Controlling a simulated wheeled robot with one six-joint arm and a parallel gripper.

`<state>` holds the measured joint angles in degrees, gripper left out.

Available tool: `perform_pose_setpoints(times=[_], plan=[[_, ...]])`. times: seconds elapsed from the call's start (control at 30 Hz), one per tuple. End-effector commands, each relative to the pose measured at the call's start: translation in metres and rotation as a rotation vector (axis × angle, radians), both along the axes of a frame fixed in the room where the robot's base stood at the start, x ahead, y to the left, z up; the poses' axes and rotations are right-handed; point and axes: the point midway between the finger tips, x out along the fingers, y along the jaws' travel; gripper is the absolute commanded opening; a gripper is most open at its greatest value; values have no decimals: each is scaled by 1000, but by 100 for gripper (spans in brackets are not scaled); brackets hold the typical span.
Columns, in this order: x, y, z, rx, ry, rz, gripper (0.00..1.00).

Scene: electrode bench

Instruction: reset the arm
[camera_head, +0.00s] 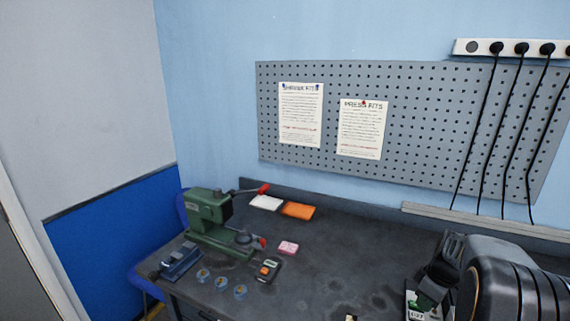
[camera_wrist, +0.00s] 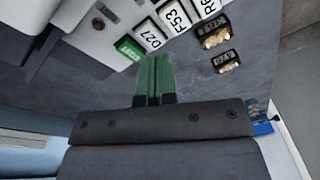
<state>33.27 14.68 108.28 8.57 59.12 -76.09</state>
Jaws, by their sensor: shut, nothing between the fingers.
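My gripper (camera_wrist: 153,62) shows in the wrist view with its two green fingers side by side, shut and empty. In the head view my gripper (camera_head: 424,302) is at the lower right, pointing down over the right part of the dark bench (camera_head: 330,260), partly hidden by my own arm. Below it in the head view, a white labelled item (camera_head: 415,314) is cut by the frame edge.
White cards (camera_wrist: 175,15) with printed codes and two dark blocks with brass-coloured parts (camera_wrist: 225,62) lie near the fingers. The bench middle is clear. Cords (camera_head: 515,130) hang at right.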

Motion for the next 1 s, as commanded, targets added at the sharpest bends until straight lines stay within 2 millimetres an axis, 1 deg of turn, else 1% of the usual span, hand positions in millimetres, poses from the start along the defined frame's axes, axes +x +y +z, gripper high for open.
perform_pose_setpoints(times=[0.03,0.1,0.17,0.27,0.3,0.4,0.53,0.6,0.7,0.9,1.0], plan=[[-9,5,-2,0,25,-122,0],[-19,18,1,-12,45,-294,0],[-27,33,6,-25,52,-430,0],[-42,66,18,-47,39,-631,0],[-50,82,24,-53,25,-702,0],[-69,118,36,-56,-28,-827,0],[-91,153,47,-42,-101,-864,0],[-100,168,52,-34,-139,-827,0],[-109,184,59,-21,-186,-763,0],[-113,204,75,10,-254,-684,0],[-113,207,76,13,-257,-671,0]])
